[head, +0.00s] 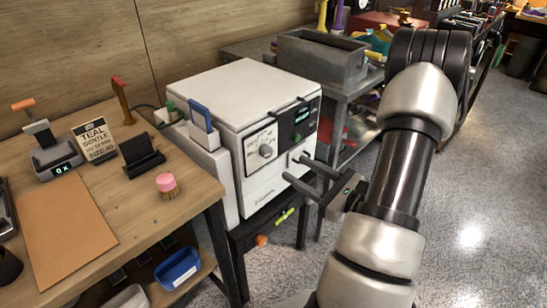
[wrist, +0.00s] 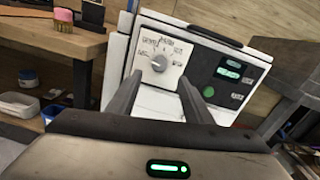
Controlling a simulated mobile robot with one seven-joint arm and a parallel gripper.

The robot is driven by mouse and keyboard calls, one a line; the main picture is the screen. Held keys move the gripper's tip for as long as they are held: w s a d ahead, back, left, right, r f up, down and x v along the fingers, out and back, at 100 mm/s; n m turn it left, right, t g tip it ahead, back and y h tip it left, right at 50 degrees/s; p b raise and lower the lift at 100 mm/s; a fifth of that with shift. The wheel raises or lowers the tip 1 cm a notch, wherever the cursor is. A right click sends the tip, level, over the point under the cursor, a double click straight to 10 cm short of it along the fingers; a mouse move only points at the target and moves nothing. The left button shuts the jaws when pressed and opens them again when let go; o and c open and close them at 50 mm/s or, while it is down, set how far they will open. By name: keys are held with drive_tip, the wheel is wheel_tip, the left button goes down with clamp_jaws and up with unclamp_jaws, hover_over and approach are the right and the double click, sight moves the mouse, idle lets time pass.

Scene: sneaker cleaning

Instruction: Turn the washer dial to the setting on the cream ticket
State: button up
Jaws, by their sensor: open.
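The washer (head: 240,95) is a white box on a dark stand beside the wooden bench. Its grey round dial (head: 265,151) sits on a pale label panel on the front; the dial also shows in the wrist view (wrist: 158,63), with several small setting words fanned around it. I cannot tell which word its pointer marks. The cream ticket (head: 94,139) stands on the bench and reads "TEAL" and "GENTLE", with smaller lines below. My gripper (head: 295,168) is open and empty in front of the washer, its fingers pointing at the front panel, below and apart from the dial.
A dark panel with a lit green display (wrist: 229,72) and a green round button (wrist: 221,95) is right of the dial. A pink-topped brush (head: 167,185) stands near the bench edge. A grey metal bin (head: 322,60) is behind the washer. Open floor lies to the right.

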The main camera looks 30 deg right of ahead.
sight(270, 153)
drive_tip(key=b+x, duration=0.1)
drive_tip(key=x, duration=0.8)
drive_tip(key=shift+w+a, duration=0.15)
drive_tip(key=shift+w, duration=0.25)
drive_tip(key=shift+c, duration=0.4)
drive_tip(key=c, duration=1)
drive_tip(key=m+p, duration=0.3)
drive_tip(key=shift+r+m, duration=0.1)
drive_tip(key=shift+m, duration=0.2)
drive_tip(key=shift+m+p, duration=1.55)
drive_tip(key=shift+m, duration=0.65)
